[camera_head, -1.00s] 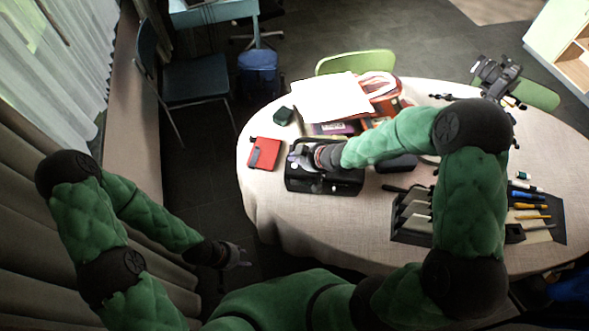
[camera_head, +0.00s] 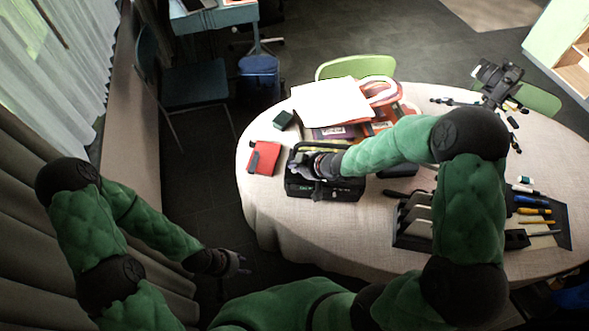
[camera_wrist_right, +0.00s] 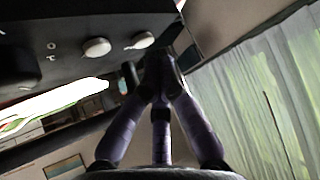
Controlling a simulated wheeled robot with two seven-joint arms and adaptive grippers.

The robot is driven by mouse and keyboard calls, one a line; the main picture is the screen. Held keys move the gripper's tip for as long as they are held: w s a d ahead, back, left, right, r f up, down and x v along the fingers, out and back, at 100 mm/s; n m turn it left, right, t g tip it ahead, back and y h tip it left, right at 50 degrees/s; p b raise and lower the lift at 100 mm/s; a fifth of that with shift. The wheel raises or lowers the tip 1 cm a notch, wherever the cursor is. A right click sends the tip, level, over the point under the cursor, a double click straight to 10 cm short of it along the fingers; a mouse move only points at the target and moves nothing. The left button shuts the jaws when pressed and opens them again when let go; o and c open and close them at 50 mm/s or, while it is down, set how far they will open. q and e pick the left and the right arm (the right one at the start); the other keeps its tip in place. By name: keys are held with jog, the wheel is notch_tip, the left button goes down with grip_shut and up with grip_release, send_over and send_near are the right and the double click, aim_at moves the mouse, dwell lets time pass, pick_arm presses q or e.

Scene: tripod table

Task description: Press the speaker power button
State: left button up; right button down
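The speaker is a black box (camera_head: 335,192) near the table's front left edge. In the right wrist view its dark panel (camera_wrist_right: 40,62) fills the upper left, with two pale round knobs (camera_wrist_right: 97,47) (camera_wrist_right: 140,40) and small white markings. I cannot make out which control is the power button. My right gripper (camera_head: 297,166) is over the speaker's left part. In the wrist view its fingertips (camera_wrist_right: 160,62) come together just beside the right knob, with nothing seen between them; contact is unclear. My left gripper (camera_head: 240,264) hangs low off the table; its fingers are too small to judge.
A red box (camera_head: 264,158) and a small dark green object (camera_head: 283,120) lie left of and behind the speaker. White papers (camera_head: 332,101) and books lie behind. A black tool holder (camera_head: 412,236) and a tripod camera (camera_head: 498,82) are to the right.

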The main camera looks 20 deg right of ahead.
aim_at(296, 174)
dwell(0.7)
jog(key=shift+f+b, duration=0.3)
jog(key=shift+f, duration=0.1)
jog(key=shift+f, duration=0.35)
dwell(0.5)
jog(key=shift+r, duration=0.1)
dwell(0.4)
jog(key=shift+r+p, duration=0.6)
jog(key=shift+r, duration=0.1)
notch_tip(296, 174, up, 5)
jog(key=p, duration=0.5)
